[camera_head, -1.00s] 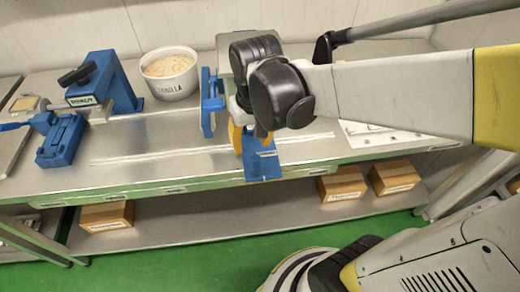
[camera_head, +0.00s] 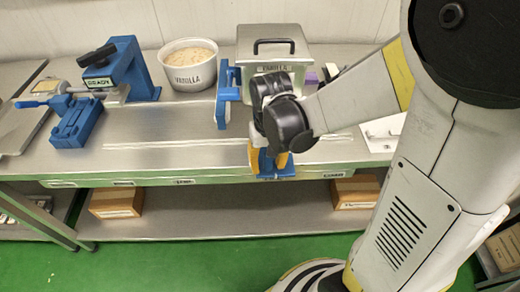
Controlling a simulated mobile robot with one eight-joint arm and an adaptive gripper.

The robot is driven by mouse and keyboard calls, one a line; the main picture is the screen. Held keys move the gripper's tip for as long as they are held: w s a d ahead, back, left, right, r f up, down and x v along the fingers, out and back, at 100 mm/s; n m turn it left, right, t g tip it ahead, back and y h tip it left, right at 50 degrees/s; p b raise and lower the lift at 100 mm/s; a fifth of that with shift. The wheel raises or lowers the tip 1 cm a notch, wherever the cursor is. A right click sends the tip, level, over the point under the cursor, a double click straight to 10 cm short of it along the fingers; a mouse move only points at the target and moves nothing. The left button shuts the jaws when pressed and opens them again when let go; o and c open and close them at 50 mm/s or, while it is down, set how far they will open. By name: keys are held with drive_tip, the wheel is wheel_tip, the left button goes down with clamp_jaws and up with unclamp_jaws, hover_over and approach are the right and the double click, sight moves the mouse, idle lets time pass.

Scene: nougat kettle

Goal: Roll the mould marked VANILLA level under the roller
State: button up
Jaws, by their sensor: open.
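A steel box with a black handle, lettered VANILLA (camera_head: 273,69), stands at the back centre. A white tub of pale, lumpy stuff, also lettered VANILLA (camera_head: 188,78), stands to its left. I cannot tell which marked thing is the mould. A blue stand with a label and black knob (camera_head: 125,70) is at the left, with a grey rod and blue handle (camera_head: 48,102) beside it. My gripper (camera_head: 269,159) is open, its yellow fingers pointing down by a blue piece (camera_head: 286,171) at the bench's front edge. My wrist hides what is between the fingers.
A blue upright frame (camera_head: 224,95) stands left of my gripper. A blue block (camera_head: 76,124) lies in front of the left stand. A white plate (camera_head: 384,131) is right of my arm. The steel bench (camera_head: 165,135) is clear at centre-left. Cardboard boxes (camera_head: 117,197) sit on the lower shelf.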

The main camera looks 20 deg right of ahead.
clamp_jaws()
drive_tip(key=w+a, duration=0.3)
drive_tip(key=a, duration=0.6)
drive_tip(key=w+a, duration=0.3)
drive_tip(key=a, duration=0.6)
drive_tip(key=w+a, duration=0.3)
drive_tip(key=a, duration=0.6)
drive_tip(key=shift+a+f, duration=0.1)
drive_tip(key=shift+a, duration=0.15)
unclamp_jaws()
wheel_tip(320, 180, up, 12)
